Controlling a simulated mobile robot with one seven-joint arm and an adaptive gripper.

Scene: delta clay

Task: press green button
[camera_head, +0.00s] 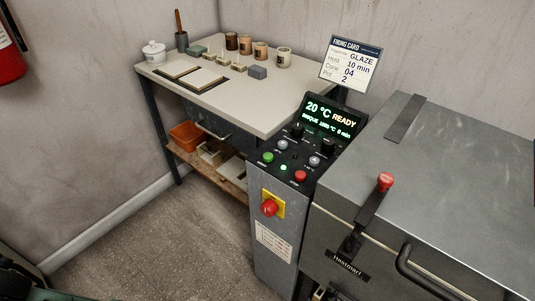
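The green button (268,157) is a round cap at the left end of the lower row on the black control panel (290,156). The panel tops a grey pedestal (277,214) in the middle of the view. A small lit green lamp (283,168) sits to its right, then a red button (300,176). Nothing covers the green button. The display (328,119) above glows with "20 °C READY" and a smaller line that seems to start with "BISQUE". My gripper does not show in this view.
A red emergency knob (269,208) on a yellow plate juts from the pedestal's front. A grey kiln (430,180) with a handle and red-knobbed latch stands right. A table (275,118) with pots is behind left. A firing card (350,66) stands above.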

